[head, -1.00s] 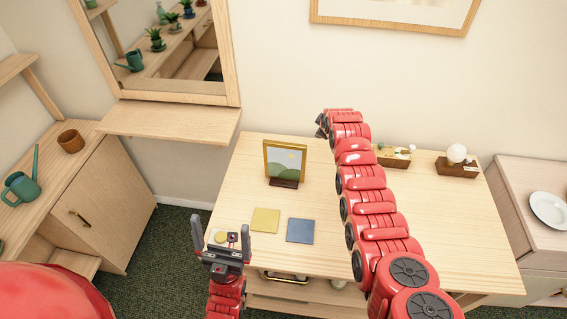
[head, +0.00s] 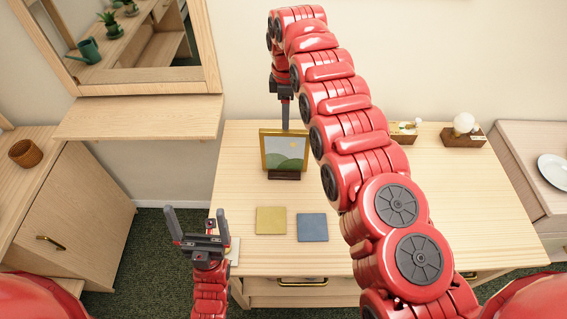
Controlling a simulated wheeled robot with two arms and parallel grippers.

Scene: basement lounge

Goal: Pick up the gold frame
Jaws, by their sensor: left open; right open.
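The gold frame (head: 284,151) stands upright on the light wooden table, with a picture of green hills and a yellow sun. A dark wooden foot (head: 284,175) sits at its lower edge. My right gripper (head: 285,120) points down just behind the frame's top edge; its fingertips are partly hidden, and I cannot tell whether they touch the frame. It is open. My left gripper (head: 197,222) is open and empty, pointing up near the table's front left corner.
A yellow square (head: 271,220) and a blue square (head: 312,227) lie flat in front of the frame. A wooden holder with a white ball (head: 464,124) and a small tray (head: 403,132) stand at the back right. A mirror ledge (head: 140,118) is at the left. The table's right side is clear.

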